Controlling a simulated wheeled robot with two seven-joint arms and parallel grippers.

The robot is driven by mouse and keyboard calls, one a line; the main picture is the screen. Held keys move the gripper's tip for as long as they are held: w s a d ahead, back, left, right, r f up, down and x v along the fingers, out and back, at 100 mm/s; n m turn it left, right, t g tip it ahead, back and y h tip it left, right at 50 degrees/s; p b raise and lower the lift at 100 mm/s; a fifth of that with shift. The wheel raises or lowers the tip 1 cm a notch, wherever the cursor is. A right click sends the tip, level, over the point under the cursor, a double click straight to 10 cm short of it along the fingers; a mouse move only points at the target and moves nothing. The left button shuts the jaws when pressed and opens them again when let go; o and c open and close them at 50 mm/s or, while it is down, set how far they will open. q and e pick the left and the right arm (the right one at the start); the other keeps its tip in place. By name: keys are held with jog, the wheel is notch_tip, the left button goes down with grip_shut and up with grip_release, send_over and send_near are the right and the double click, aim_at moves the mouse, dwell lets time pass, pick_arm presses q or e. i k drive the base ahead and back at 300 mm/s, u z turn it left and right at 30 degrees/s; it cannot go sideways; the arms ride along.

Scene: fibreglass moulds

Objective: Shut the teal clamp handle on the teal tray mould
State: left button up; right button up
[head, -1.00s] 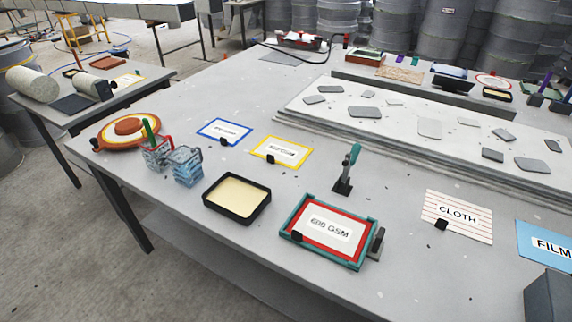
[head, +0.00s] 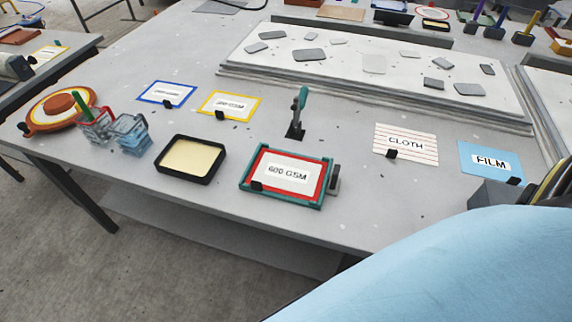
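The teal tray mould (head: 325,187) lies flat on the grey table near its front edge. A red-bordered card reading "600 GSM" (head: 287,171) lies within its teal frame. The teal clamp handle (head: 303,97) stands roughly upright, tilted slightly, on a black clamp base (head: 295,131) just behind the mould's far edge. A grey block (head: 335,178) sits against the mould's right side. Neither of my grippers shows in the head view. Nothing touches the handle.
A black tray with cream contents (head: 219,170) and two small baskets (head: 131,133) stand left. CLOTH (head: 407,143) and FILM (head: 490,161) cards lie right. A raised slab (head: 290,74) is behind. A large light-blue shape (head: 450,270) hides the lower right table.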

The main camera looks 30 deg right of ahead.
aim_at(304, 92)
jog(key=u, duration=1)
jog(key=k, duration=0.5)
jog(key=z, duration=1)
